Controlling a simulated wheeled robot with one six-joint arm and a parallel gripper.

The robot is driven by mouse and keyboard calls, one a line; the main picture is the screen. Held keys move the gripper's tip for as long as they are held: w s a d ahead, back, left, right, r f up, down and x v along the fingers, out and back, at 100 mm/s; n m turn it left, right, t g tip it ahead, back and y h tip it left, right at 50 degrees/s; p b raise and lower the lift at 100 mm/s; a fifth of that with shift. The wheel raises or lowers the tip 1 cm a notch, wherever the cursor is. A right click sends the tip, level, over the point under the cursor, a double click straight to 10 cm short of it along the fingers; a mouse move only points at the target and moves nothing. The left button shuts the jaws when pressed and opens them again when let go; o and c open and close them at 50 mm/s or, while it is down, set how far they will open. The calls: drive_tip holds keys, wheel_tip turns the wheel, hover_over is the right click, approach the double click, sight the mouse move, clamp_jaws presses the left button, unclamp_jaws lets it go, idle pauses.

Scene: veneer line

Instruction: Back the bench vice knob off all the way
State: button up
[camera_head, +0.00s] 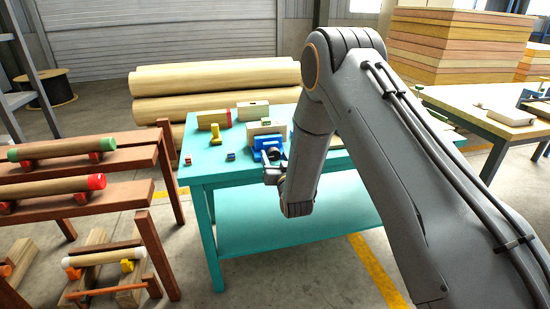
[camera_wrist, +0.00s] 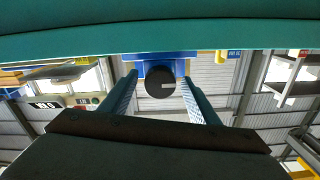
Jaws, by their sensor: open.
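The blue bench vice (camera_head: 268,143) stands near the front edge of the teal table (camera_head: 225,168). In the wrist view its blue body (camera_wrist: 150,62) shows behind a round black knob (camera_wrist: 157,80) with a pale line on its face. My gripper (camera_head: 271,172) is at the table's front edge, just in front of the vice. In the wrist view my gripper (camera_wrist: 160,77) is open, with one finger to each side of the knob and gaps between. I cannot tell whether the fingertips reach around the knob or stop short of it.
A yellow piece (camera_head: 215,133), a wooden block with a red end (camera_head: 214,119) and small blocks lie left of the vice. Brown racks with rollers (camera_head: 62,147) stand left. Large logs (camera_head: 215,78) lie behind the table. Another table (camera_head: 490,100) is at right.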

drive_tip(key=c, duration=1)
drive_tip(key=shift+c, duration=0.2)
drive_tip(key=shift+n, duration=0.3)
drive_tip(key=n+b, duration=0.1)
drive_tip(key=n, duration=0.2)
drive_tip(key=shift+n, duration=0.4)
drive_tip(key=n+b, duration=0.1)
drive_tip(key=n, duration=0.3)
drive_tip(key=shift+n, duration=0.3)
drive_tip(key=n+b, duration=0.1)
drive_tip(key=n, duration=0.3)
drive_tip(key=shift+n+b, duration=0.4)
drive_tip(key=shift+n, duration=1.7)
